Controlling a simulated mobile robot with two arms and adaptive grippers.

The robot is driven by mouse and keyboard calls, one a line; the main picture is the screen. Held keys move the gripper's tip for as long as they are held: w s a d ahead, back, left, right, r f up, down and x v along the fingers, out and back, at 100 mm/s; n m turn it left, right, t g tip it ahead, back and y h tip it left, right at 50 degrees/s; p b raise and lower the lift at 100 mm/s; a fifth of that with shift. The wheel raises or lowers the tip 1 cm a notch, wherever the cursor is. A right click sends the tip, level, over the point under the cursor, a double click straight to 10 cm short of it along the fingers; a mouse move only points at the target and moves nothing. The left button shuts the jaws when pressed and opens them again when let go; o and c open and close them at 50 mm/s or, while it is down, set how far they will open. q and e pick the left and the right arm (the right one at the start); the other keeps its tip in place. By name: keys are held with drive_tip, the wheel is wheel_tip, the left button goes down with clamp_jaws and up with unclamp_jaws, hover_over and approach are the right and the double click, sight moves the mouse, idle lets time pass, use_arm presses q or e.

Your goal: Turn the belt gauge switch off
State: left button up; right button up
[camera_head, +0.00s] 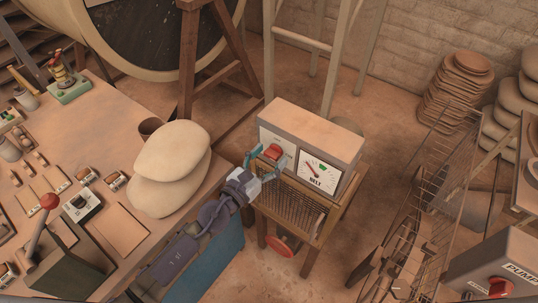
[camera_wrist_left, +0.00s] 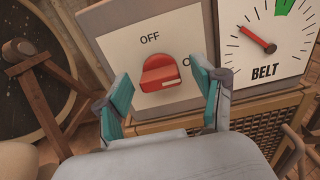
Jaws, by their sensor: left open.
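The belt gauge box (camera_head: 316,128) stands on a wooden stand, its front carrying a white switch plate and a dial marked BELT (camera_head: 316,173). The red switch knob (camera_head: 272,151) sits on the plate; the left wrist view shows the knob (camera_wrist_left: 162,72) close up. OFF is printed above it, and a label starting with O on its right is partly hidden by a finger. I cannot tell which label the knob points at. My left gripper (camera_head: 267,160) is open, its teal fingertips (camera_wrist_left: 162,82) on either side of the knob; contact is unclear. My right gripper is not in view.
The dial's red needle (camera_wrist_left: 258,39) points up-left, away from the green band (camera_wrist_left: 284,6). A workbench with pale sacks (camera_head: 170,155) lies on the left. A wire rack (camera_head: 425,200) and a PUMP box (camera_head: 500,265) stand on the right. Floor between stand and rack is open.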

use_arm(q)
drive_tip(key=shift+w, duration=0.1)
drive_tip(key=c, duration=1.1)
drive_tip(key=shift+c, duration=0.2)
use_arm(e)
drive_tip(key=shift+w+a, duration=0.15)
